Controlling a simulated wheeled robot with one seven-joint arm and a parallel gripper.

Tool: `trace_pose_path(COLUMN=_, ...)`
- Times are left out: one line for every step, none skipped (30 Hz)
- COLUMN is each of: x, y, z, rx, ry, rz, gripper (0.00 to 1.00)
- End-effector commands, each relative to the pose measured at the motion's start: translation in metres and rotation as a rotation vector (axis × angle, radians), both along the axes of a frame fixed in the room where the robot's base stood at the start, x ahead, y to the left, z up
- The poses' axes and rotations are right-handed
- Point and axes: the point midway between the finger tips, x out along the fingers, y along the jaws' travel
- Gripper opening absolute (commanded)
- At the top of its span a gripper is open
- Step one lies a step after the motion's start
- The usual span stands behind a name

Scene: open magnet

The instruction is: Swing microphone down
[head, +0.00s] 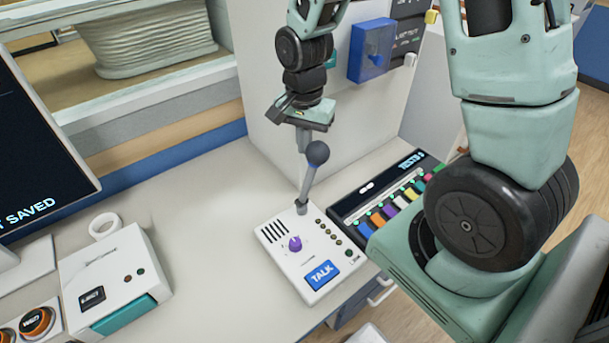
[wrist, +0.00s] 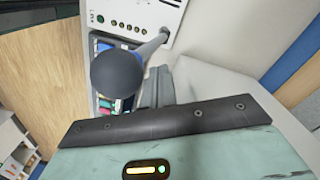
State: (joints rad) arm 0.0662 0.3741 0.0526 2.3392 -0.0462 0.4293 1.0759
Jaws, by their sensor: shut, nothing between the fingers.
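The microphone (head: 317,153) is a dark grey ball on a grey stalk. It stands up, tilted slightly, from the back of a white talk panel (head: 273,236) with a purple knob and a blue TALK button. My gripper (head: 303,148) is shut and empty, pointing down just behind and left of the ball in the head view. In the wrist view the microphone (wrist: 117,75) looms large just beyond my gripper (wrist: 160,86), with its stalk running up to the panel. I cannot tell whether the fingers touch the stalk.
A black panel with coloured keys (head: 390,208) lies right of the talk panel. A blue box (head: 371,50) is on the white wall behind. A white box with a teal front (head: 113,280) and a monitor (head: 38,150) stand at left. The desk between is clear.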

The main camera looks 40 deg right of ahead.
Motion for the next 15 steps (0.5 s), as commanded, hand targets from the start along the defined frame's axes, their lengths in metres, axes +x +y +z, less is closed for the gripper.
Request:
trace_pose_path(x=-0.003, y=0.0, z=-0.002, rx=0.0, ry=0.001, rz=0.0, gripper=0.0)
trace_pose_path(x=-0.004, y=0.0, z=-0.002, rx=0.0, ry=0.001, rz=0.0, gripper=0.0)
trace_pose_path(x=-0.006, y=0.0, z=-0.003, rx=0.0, ry=0.001, rz=0.0, gripper=0.0)
trace_pose_path(x=-0.007, y=0.0, z=-0.003, rx=0.0, ry=0.0, rz=0.0, gripper=0.0)
trace_pose_path(x=-0.008, y=0.0, z=-0.004, rx=0.0, ry=0.0, rz=0.0, gripper=0.0)
trace_pose_path(x=-0.01, y=0.0, z=-0.004, rx=0.0, ry=0.0, rz=0.0, gripper=0.0)
trace_pose_path(x=-0.012, y=0.0, z=-0.005, rx=0.0, ry=0.0, rz=0.0, gripper=0.0)
trace_pose_path(x=-0.013, y=0.0, z=-0.006, rx=0.0, ry=0.0, rz=0.0, gripper=0.0)
trace_pose_path(x=-0.015, y=0.0, z=-0.006, rx=0.0, ry=0.0, rz=0.0, gripper=0.0)
trace_pose_path(x=-0.016, y=0.0, z=-0.007, rx=0.0, ry=0.0, rz=0.001, gripper=0.0)
trace_pose_path(x=-0.017, y=0.0, z=-0.007, rx=0.0, ry=0.0, rz=0.001, gripper=0.0)
trace_pose_path(x=-0.019, y=0.0, z=-0.008, rx=0.0, ry=0.0, rz=0.001, gripper=0.0)
trace_pose_path(x=-0.021, y=0.0, z=-0.009, rx=0.0, ry=0.001, rz=0.001, gripper=0.0)
trace_pose_path(x=-0.022, y=0.0, z=-0.009, rx=0.0, ry=0.001, rz=0.001, gripper=0.0)
trace_pose_path(x=-0.024, y=0.0, z=-0.01, rx=0.0, ry=0.001, rz=0.001, gripper=0.0)
